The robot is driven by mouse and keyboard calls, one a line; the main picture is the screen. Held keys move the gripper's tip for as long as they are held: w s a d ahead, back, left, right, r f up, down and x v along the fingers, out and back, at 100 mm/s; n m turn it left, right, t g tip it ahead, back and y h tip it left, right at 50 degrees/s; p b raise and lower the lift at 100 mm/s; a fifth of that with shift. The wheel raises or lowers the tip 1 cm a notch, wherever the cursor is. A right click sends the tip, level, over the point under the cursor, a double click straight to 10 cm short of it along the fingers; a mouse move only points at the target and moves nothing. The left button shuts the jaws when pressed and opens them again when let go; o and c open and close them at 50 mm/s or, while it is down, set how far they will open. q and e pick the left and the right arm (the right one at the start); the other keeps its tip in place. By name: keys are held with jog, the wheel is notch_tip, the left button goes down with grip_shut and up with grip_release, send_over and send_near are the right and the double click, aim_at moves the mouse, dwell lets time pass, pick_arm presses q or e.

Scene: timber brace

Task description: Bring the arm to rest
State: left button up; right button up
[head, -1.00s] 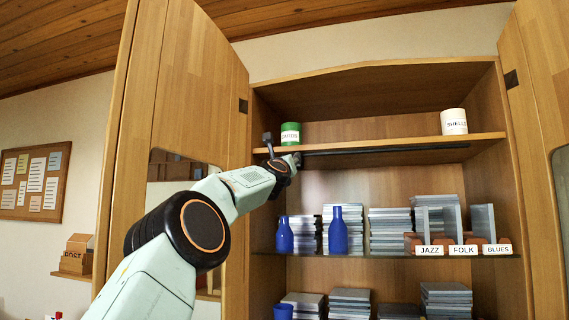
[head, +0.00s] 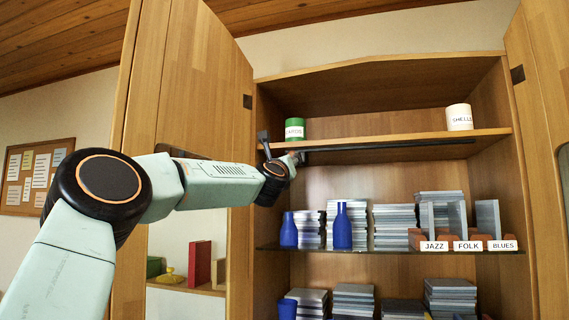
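My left arm comes in from the lower left, and its gripper (head: 281,155) is at the left end of the upper shelf's front edge. One grey finger stands up beside the shelf's left end. A lighter part sits just below the shelf edge, close to the left end of a dark bar (head: 390,149) that runs under the shelf. The fingers are small and partly hidden by the wrist, so I cannot tell whether they are open or shut on something. My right gripper is not in view.
On the upper shelf (head: 380,141) stand a green labelled tin (head: 294,128) near the gripper and a cream tin (head: 459,117). Below are blue bottles (head: 342,228), stacked cases and labelled dividers (head: 467,245). An open cabinet door (head: 215,85) stands behind my arm.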

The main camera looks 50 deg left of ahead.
pick_arm(q)
jog(key=shift+s+d+f, duration=0.1)
jog(key=shift+s+d, duration=0.2)
jog(key=shift+d, duration=0.05)
jog(key=shift+w+a, duration=0.1)
jog(key=shift+w, duration=0.05)
dwell(0.3)
